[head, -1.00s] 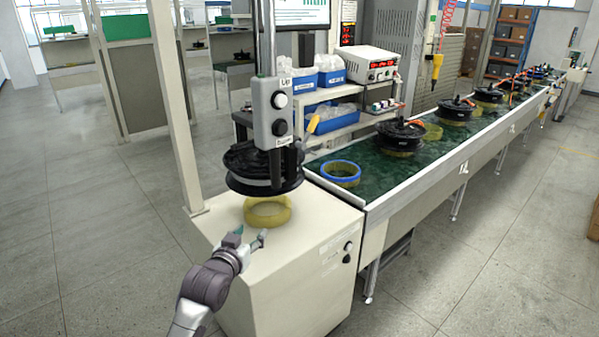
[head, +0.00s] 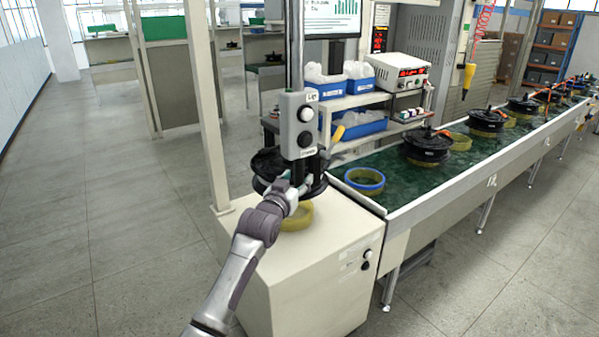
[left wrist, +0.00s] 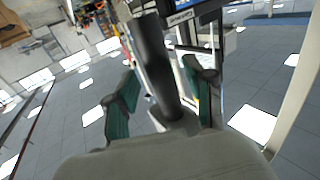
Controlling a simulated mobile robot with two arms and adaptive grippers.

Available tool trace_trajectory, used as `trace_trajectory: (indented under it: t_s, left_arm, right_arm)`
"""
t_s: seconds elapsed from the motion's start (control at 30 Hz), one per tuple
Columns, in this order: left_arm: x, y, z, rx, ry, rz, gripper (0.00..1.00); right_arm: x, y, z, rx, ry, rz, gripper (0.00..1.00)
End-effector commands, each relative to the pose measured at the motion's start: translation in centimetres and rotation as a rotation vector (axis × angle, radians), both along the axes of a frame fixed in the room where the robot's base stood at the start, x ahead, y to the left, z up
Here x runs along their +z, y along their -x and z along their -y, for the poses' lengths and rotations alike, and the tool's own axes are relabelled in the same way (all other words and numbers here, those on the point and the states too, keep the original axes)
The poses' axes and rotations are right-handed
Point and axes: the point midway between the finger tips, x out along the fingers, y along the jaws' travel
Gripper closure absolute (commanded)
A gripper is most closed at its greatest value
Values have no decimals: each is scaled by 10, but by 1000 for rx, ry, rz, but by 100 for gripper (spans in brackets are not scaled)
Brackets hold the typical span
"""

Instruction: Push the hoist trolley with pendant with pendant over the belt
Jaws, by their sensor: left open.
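The grey pendant box (head: 299,125) with its round buttons hangs on the hoist's vertical post (head: 295,45). Below it, a black hub motor (head: 266,165) hangs above a yellow ring (head: 297,217) on the white cabinet. My left gripper (head: 298,186) is just below the pendant, in front of the motor, and covers part of it. In the left wrist view my left gripper (left wrist: 163,95) has its green-padded fingers apart, with a dark upright bar (left wrist: 155,65) between them. I cannot tell whether they touch it. The green belt (head: 400,188) runs away to the right. My right gripper is not in view.
A blue-rimmed ring (head: 364,181) lies empty on the belt's near end. Several black motors, such as this one (head: 427,145), stand farther along it. A cream upright (head: 207,110) rises left of the cabinet (head: 315,275). Shelves with blue bins (head: 359,86) stand behind.

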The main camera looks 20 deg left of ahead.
Motion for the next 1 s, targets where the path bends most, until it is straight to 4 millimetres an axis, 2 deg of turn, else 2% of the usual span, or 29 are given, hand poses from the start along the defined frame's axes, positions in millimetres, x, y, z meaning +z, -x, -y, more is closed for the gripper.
trace_trajectory:
  t_s: [0.2, 0.57, 0.87, 1.0]
  left_arm:
    - [0, -18, 1, 0, -1, 0, 46]
    - [0, -21, 2, 0, -1, 0, 48]
    - [-1, -21, 2, 0, -1, 0, 98]
    - [-1, -21, 2, 0, -1, 0, 100]
  right_arm:
    - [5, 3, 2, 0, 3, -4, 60]
    - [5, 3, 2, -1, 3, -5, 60]
    - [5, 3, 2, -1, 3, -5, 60]
    - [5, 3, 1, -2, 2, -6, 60]
